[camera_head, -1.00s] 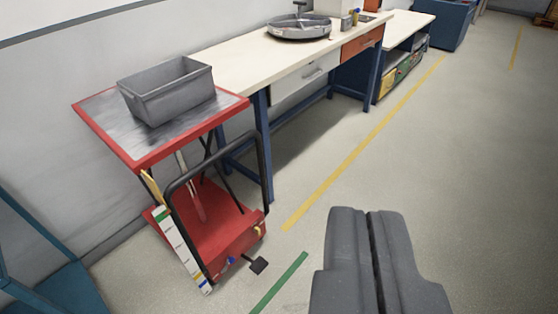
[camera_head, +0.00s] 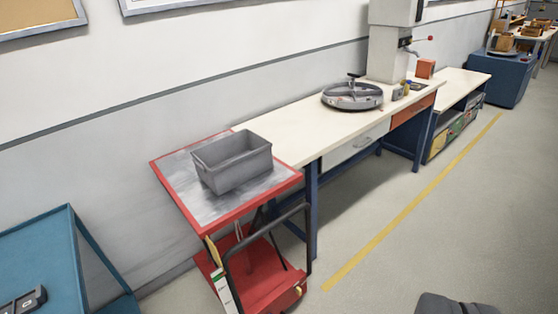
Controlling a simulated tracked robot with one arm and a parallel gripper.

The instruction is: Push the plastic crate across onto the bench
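The grey plastic crate (camera_head: 236,172) is open-topped and looks empty. It stands upright on the metal top of the red lift cart (camera_head: 186,194). The bench (camera_head: 295,130) has a cream top and blue legs, and its near end meets the cart's right side at about the same height. I cannot tell whether there is a gap between them. My gripper (camera_head: 455,305) shows only as a dark grey tip at the bottom edge, right of the cart and well away from the crate. Its fingers are mostly out of the picture.
A round grey turntable (camera_head: 352,96) sits farther along the bench, with a machine column (camera_head: 388,52) behind it. A black handle (camera_head: 268,250) rises at the cart's front. A blue cart (camera_head: 60,262) stands at the left.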

